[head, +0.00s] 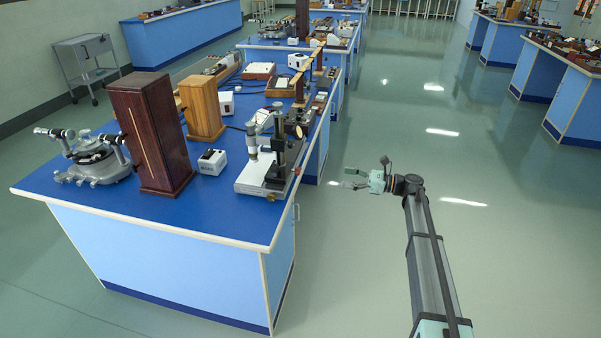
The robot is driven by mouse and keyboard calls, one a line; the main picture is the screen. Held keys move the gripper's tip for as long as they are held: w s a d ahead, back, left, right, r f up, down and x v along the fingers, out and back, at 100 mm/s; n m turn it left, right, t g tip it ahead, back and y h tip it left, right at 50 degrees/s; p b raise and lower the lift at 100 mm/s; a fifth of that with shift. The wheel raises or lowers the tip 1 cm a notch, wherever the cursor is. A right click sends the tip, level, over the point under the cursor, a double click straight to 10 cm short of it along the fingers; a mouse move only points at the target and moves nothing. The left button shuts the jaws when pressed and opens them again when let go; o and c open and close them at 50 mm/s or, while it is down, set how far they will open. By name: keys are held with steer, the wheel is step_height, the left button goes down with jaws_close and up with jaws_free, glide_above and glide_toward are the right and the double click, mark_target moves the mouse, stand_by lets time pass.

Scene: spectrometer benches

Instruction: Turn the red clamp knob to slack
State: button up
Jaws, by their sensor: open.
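A stand with a black column (281,148) and a grey base plate (251,185) is on the blue bench, near its right edge. A small red spot (298,171) shows at the right side of this stand; it looks like the red clamp knob, but it is too small to tell its shape or its turn. My gripper (354,178) is open and empty over the aisle, to the right of the stand and apart from it. Its fingers point left toward the bench.
A dark wooden box (149,135), a lighter wooden box (202,108), a small white box (212,162) and a round metal instrument (95,161) stand left of the stand. The blue bench top (215,205) is clear in front. The aisle floor (400,110) is free.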

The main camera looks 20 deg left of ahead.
mark_target(300, 170)
steer(key=a+p, duration=0.1)
steer(key=a, duration=0.4)
steer(key=s+a+p, duration=0.1)
steer(key=a, duration=0.5)
steer(key=s+a+p, duration=0.1)
steer(key=a, duration=0.5)
steer(key=shift+s+a+f, duration=0.1)
steer(key=shift+s+a, duration=0.05)
steer(key=shift+s, duration=0.05)
steer(key=c, duration=1.2)
